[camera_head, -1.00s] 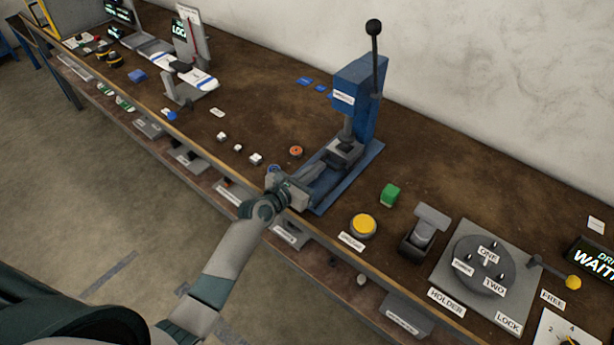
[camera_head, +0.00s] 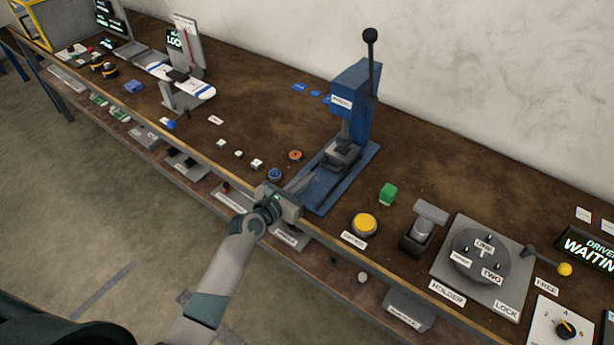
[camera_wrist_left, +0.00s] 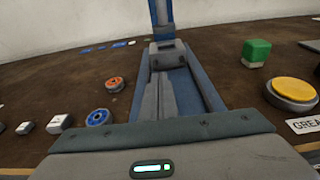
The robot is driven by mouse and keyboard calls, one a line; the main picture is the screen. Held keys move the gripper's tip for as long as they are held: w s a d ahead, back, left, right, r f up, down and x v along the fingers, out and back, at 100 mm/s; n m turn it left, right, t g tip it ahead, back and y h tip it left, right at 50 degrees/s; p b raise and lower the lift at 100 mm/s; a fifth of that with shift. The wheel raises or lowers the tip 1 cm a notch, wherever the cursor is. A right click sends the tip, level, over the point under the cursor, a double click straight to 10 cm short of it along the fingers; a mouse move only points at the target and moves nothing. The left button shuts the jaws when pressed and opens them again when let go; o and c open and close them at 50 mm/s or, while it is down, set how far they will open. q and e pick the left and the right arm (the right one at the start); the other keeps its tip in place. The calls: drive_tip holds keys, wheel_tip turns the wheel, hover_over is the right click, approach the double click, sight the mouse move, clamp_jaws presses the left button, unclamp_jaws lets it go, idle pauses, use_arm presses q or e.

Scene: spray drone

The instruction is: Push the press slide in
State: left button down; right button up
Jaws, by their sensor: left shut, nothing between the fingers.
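The blue press (camera_head: 352,100) stands on the bench with its lever upright. Its grey slide block (camera_head: 343,157) sits on the blue base, under the ram. In the left wrist view the slide block (camera_wrist_left: 167,55) is straight ahead, between the blue side rails. My left gripper (camera_head: 304,181) is shut and empty at the front end of the press base, pointing along it. Its fingers (camera_wrist_left: 163,98) reach forward in the wrist view, short of or near the block. Whether they touch it, I cannot tell. My right gripper is not in view.
A yellow button (camera_head: 364,224) and a green block (camera_head: 388,193) stand right of the press. An orange-red round part (camera_head: 295,155) and a blue round part (camera_head: 275,174) lie to its left. The grey holder plate (camera_head: 440,268) is farther right. The bench edge runs beneath my left wrist.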

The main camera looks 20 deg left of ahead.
use_arm(q)
drive_tip(key=shift+s+a, duration=0.15)
drive_tip(key=shift+s, duration=0.45)
drive_tip(key=b+v, duration=0.1)
drive_tip(key=v, duration=0.6)
drive_tip(key=shift+s, duration=0.3)
drive_tip(key=shift+a+r, duration=0.1)
